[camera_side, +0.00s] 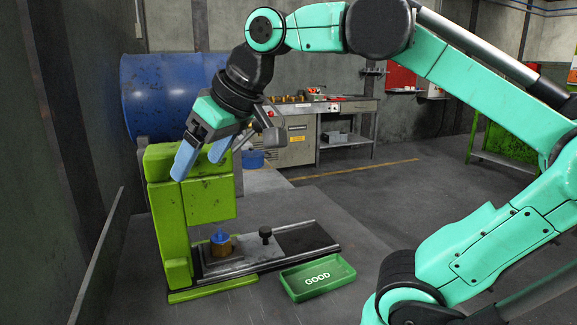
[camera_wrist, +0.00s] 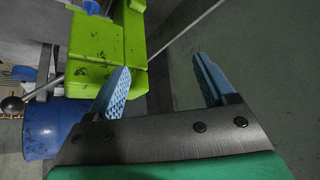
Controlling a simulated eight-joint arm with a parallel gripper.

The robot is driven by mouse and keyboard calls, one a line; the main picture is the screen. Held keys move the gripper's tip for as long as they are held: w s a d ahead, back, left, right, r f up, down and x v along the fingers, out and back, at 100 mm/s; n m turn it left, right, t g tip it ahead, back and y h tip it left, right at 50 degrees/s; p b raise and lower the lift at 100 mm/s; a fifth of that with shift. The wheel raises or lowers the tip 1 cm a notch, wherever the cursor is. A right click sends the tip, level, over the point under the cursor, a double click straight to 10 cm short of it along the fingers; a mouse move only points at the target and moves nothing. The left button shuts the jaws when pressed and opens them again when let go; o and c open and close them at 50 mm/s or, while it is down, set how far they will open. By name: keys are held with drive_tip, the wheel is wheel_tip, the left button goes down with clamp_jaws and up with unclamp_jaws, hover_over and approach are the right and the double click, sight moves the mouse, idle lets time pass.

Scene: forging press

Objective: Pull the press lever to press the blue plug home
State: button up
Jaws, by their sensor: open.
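The green press (camera_side: 170,215) stands upright on the bench. The blue plug (camera_side: 220,236) stands upright in a brass-coloured part (camera_side: 218,247) under the press head (camera_side: 208,198), with its top just below the head. My gripper (camera_side: 198,166) is open and empty at the top of the press. In the wrist view, the press (camera_wrist: 95,50) is beyond and left of my open fingers (camera_wrist: 164,68).
A blue barrel (camera_side: 165,90) and a wall stand behind and left. A workbench (camera_side: 310,120) is farther back.

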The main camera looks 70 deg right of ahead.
wheel_tip(320, 180, up, 2)
drive_tip(key=n+g+h, duration=0.2)
drive_tip(key=n+h, duration=1)
drive_tip(key=h, duration=0.1)
approach(257, 127)
drive_tip(key=w, duration=0.3)
drive_tip(key=d+f+n+h, duration=0.1)
drive_tip(key=n, duration=0.1)
drive_tip(key=d+f+n+g+h, duration=0.1)
drive_tip(key=d+n+h, duration=0.1)
drive_tip(key=d+f+n+h, duration=0.1)
drive_tip(key=d+n, duration=0.1)
drive_tip(key=shift+f+g+h, duration=0.1)
drive_tip(key=shift+g+h, duration=0.2)
drive_tip(key=shift+g, duration=0.1)
drive_tip(key=shift+d+f, duration=0.1)
drive_tip(key=shift+d, duration=0.2)
drive_tip(key=shift+w+d, duration=0.2)
drive_tip(key=shift+d, duration=1.05)
drive_tip(key=shift+w+d, duration=0.25)
drive_tip(key=shift+d, duration=0.95)
clamp_jaws()
